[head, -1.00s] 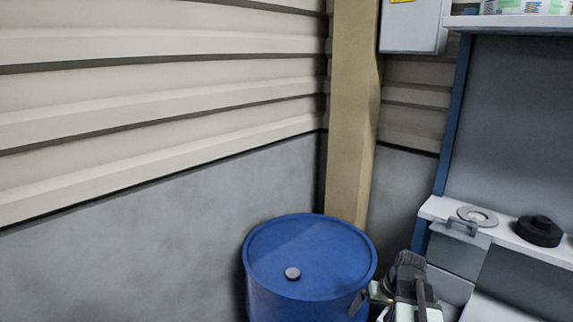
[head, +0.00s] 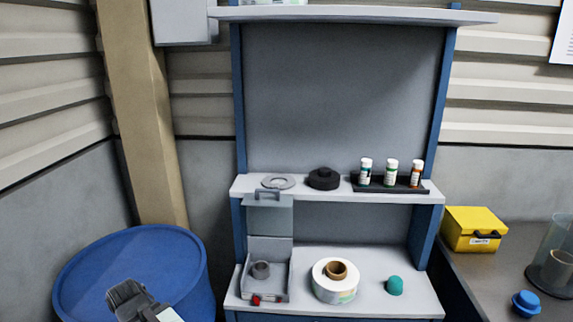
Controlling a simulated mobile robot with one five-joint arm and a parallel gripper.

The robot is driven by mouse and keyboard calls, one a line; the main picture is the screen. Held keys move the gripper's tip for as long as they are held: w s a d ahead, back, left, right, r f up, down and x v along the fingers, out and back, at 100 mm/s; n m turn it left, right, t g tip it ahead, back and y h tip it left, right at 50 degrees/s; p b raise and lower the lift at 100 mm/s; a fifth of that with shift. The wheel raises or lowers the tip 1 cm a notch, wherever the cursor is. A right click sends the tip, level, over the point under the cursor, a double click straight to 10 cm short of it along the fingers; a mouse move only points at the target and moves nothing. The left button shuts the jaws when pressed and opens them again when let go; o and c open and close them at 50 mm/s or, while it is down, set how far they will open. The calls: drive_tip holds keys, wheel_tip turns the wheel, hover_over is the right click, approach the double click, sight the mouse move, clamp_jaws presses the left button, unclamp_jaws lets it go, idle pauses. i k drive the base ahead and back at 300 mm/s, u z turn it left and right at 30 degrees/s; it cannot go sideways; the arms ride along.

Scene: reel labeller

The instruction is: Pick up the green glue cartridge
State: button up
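Several small white-capped cartridges stand upright in a black rack (head: 400,188) on the upper ledge of the blue-framed workstation. The left cartridge (head: 365,172) has a teal-green label and the middle cartridge (head: 390,173) has a green label. The right cartridge (head: 416,174) has an orange label. At this size I cannot tell surely which one is the green glue cartridge. My gripper (head: 132,298) shows at the bottom left, in front of the blue drum and far from the rack. Its fingers are not clear enough to tell open from shut.
A blue drum (head: 140,255) stands at left. The ledge also holds a metal ring (head: 278,182) and a black knob (head: 323,179). Below sit a grey hinged device (head: 268,250), a label reel (head: 335,280) and a teal dome (head: 394,285). A yellow box (head: 473,228) is at right.

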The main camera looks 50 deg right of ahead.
sight(392, 170)
drive_tip(key=u, duration=0.65)
drive_tip(key=k, duration=1.3)
drive_tip(key=z, duration=0.85)
